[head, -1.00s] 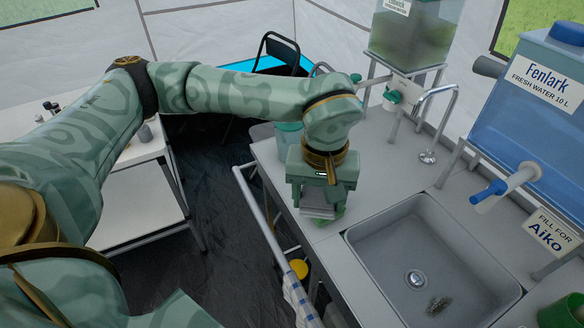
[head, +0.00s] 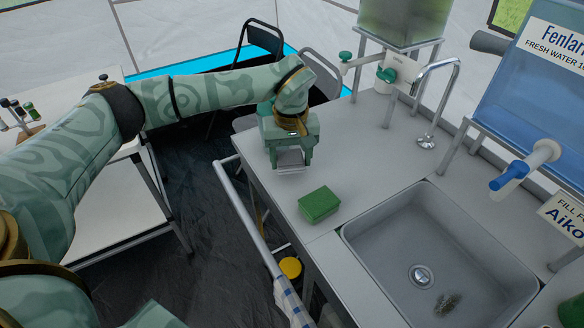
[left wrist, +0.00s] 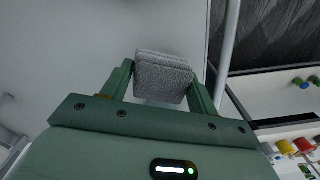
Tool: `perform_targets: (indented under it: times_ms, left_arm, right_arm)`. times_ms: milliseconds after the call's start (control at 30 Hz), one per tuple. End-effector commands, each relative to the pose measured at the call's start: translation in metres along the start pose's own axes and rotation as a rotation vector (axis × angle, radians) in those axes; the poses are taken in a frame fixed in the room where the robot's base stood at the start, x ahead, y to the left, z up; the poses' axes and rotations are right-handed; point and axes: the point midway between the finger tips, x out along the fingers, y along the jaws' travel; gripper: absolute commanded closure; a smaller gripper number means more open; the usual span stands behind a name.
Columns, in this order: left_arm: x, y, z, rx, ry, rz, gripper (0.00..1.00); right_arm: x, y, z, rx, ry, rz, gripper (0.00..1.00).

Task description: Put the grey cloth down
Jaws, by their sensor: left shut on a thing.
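The grey cloth (head: 291,158) is a small folded pad between the fingers of my left gripper (head: 291,166), over the far left end of the counter (head: 350,150). In the left wrist view the cloth (left wrist: 163,78) fills the gap between both green fingers of the gripper (left wrist: 162,85), which is shut on it. I cannot tell whether the cloth touches the counter. My right gripper is not in view.
A green sponge (head: 319,204) lies on the counter nearer to me, beside the sink (head: 420,230). A rail (head: 243,215) runs along the counter's left side, with a checked cloth (head: 291,300) on it. The counter between the sponge, sink and tap (head: 432,110) is bare.

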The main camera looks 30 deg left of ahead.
Motion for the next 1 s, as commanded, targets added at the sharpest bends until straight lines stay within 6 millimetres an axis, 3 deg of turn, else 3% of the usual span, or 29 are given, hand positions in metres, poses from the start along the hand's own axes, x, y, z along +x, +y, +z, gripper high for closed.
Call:
perform_targets:
  times_ms: [33, 133, 500, 533, 600, 867, 1000]
  left_arm:
    - [0.016, 0.0, 0.002, 0.002, -0.007, -0.004, 0.59]
    - [0.032, 0.0, 0.002, 0.001, -0.007, -0.004, 0.59]
    - [0.032, 0.0, 0.002, 0.002, -0.001, -0.001, 0.59]
    - [0.032, 0.0, 0.002, 0.001, -0.001, -0.001, 0.35]
    - [0.032, 0.0, 0.002, 0.001, -0.001, -0.001, 0.19]
    - [0.032, 0.0, 0.002, 0.001, -0.001, -0.001, 0.19]
    - [0.018, 0.0, 0.002, 0.001, 0.001, 0.0, 0.19]
  right_arm:
    - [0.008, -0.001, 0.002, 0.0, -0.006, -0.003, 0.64]
    - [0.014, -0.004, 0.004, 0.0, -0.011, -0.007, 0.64]
    - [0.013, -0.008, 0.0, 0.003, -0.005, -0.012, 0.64]
    - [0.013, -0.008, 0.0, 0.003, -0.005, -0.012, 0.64]
    - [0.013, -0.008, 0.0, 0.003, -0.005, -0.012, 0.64]
    - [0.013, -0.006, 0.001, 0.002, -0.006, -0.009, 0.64]
    - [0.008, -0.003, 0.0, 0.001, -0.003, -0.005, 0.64]
